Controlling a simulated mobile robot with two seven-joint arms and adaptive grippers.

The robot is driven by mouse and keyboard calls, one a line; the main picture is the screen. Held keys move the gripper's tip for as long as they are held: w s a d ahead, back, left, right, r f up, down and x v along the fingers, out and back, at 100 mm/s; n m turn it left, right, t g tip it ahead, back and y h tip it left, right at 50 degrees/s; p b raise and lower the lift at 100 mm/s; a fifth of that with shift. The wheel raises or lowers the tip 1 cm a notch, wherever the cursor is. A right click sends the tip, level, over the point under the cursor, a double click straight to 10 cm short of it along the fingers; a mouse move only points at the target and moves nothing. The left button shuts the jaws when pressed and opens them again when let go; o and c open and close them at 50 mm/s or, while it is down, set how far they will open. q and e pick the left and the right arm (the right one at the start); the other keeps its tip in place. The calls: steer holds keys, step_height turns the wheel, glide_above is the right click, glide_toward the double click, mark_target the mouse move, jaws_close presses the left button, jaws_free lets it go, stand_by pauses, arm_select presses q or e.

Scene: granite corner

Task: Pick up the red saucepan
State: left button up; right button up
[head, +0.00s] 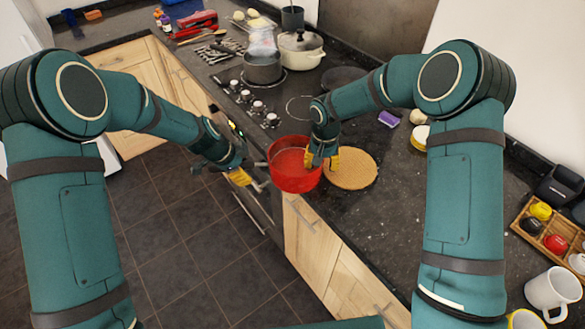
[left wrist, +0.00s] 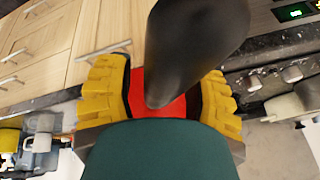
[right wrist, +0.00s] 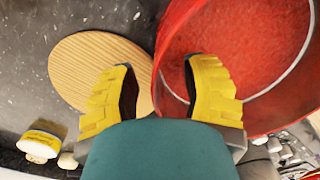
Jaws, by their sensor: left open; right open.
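The red saucepan (head: 290,172) is at the front edge of the counter, beside a round wooden board. My left gripper (head: 246,179) is open at the pan's left side. In the left wrist view a dark handle (left wrist: 185,55) rises between its spread fingers (left wrist: 165,95), with the pan's red side behind; contact cannot be told. My right gripper (head: 322,162) is open at the pan's right rim. In the right wrist view one finger is over the pan's inside (right wrist: 265,50) and the other is over the board, with the rim between them.
The round wooden board (head: 355,170) lies right of the pan. Stove knobs (head: 258,106), a grey pot (head: 263,70) and a cream lidded pot (head: 300,50) are farther back. A wooden tray (head: 545,246) and white mug (head: 553,292) are at right. Counter before them is clear.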

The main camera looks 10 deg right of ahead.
arm_select(q)
steer(key=shift+f, duration=0.1)
arm_select(e)
steer(key=shift+f, duration=0.15)
arm_select(q)
jaws_close()
arm_select(e)
jaws_close()
arm_select(q)
steer(key=shift+r, duration=0.25)
